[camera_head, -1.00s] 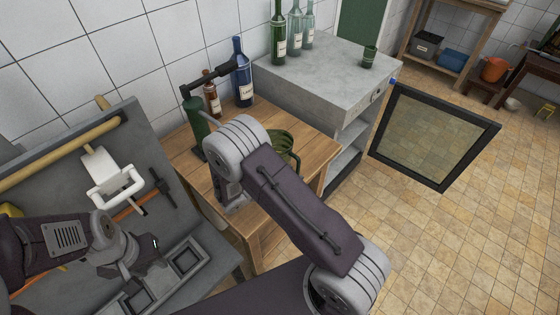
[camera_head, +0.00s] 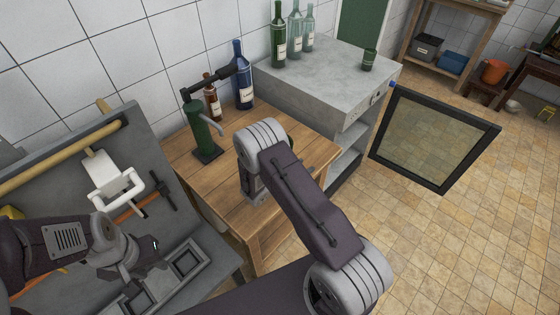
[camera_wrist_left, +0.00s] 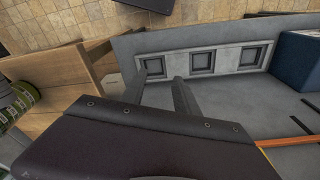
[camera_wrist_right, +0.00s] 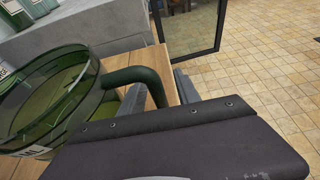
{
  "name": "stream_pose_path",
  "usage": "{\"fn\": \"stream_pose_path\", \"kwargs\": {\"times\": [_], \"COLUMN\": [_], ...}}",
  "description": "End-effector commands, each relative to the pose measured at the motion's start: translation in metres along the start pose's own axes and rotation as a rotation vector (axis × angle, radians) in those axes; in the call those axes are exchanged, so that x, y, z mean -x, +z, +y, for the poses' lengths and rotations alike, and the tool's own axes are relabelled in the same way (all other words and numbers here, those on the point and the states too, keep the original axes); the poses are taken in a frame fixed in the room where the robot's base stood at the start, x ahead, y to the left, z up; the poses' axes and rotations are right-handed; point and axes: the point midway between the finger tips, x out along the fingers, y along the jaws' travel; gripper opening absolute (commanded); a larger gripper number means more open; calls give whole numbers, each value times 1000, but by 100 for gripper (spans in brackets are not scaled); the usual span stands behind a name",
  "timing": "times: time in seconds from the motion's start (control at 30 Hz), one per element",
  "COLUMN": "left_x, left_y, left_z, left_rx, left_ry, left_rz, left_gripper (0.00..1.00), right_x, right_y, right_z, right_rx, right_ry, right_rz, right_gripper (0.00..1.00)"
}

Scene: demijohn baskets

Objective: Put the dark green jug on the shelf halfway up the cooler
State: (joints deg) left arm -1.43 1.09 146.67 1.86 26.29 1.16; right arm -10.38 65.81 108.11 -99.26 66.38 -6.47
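The dark green jug (camera_wrist_right: 50,100) is clear in the right wrist view, upright on the wooden table, its curved handle toward my right gripper. In the head view my right arm hides nearly all of it. My right gripper (camera_wrist_right: 158,92) has its fingers apart, one on each side of the handle; I see no firm grip. The cooler (camera_head: 325,78) is the grey cabinet behind the table, its glass door (camera_head: 433,138) swung open. Part of its shelf (camera_head: 346,163) shows inside. My left gripper (camera_wrist_left: 160,92) is open and empty above the grey bench.
A green corking stand (camera_head: 203,135), a brown bottle (camera_head: 212,104) and a blue bottle (camera_head: 243,85) stand at the table's back. Several bottles and a small green cup (camera_head: 369,60) are on the cooler top. The open door juts out over clear tiled floor.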

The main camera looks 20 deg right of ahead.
Motion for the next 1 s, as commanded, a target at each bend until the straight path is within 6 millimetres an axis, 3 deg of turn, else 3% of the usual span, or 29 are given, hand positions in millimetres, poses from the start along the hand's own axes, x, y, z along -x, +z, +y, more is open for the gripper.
{"fn": "stream_pose_path", "kwargs": {"times": [0.17, 0.3, 1.0], "left_x": [0, 0, 0], "left_y": [0, 0, 0], "left_z": [0, 0, 0], "left_rx": [0, 0, 0], "left_ry": [0, 0, 0], "left_rz": [0, 0, 0], "left_gripper": [36, 36, 36], "right_x": [0, 0, 0], "right_y": [0, 0, 0], "right_z": [0, 0, 0], "right_rx": [0, 0, 1], "right_ry": [1, 0, 0], "right_rz": [0, 0, 1], "right_gripper": [39, 0, 0]}}
